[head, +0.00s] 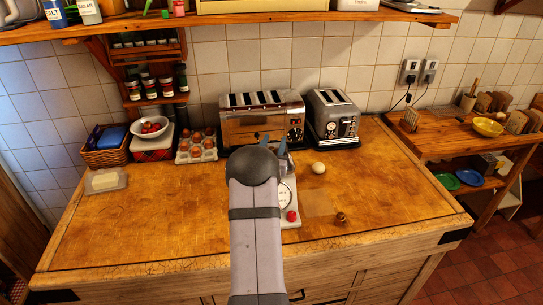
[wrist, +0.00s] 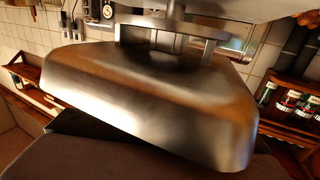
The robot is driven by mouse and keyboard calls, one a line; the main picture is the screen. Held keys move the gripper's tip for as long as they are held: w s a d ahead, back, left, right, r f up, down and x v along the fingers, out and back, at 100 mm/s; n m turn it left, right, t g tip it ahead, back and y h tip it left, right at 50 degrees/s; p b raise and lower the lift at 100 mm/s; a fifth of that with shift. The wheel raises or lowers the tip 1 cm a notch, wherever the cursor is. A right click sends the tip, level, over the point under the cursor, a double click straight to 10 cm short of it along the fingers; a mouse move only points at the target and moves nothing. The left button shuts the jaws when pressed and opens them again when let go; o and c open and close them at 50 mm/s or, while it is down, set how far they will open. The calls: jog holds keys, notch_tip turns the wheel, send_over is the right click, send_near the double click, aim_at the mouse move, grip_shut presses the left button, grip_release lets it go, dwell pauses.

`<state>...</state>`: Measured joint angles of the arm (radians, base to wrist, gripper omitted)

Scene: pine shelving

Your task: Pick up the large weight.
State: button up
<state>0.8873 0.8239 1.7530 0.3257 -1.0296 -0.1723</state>
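A small brass weight (head: 340,217) stands on the worktop near its front edge, right of the scale. It is the only weight I can make out. The kitchen scale (head: 286,195) has a white dial and a red knob and is partly hidden by my arm. My gripper (head: 275,144) is mostly hidden behind my arm, over the scale area in front of the toaster. Only bluish tips show, so its opening and contents are unclear. In the wrist view a large brushed-metal body (wrist: 150,95) fills the middle; I cannot tell whether it is the scale's pan.
A pale round item (head: 318,168) lies right of the scale. Two toasters (head: 262,120) (head: 333,119) stand behind. An egg tray (head: 197,147), a fruit bowl (head: 150,127) and a butter dish (head: 105,181) are on the left. The worktop's right side is clear.

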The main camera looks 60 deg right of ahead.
grip_shut()
jog(key=shift+r, duration=0.15)
notch_tip(320, 180, up, 10)
jog(key=b, duration=0.3)
dwell(0.4)
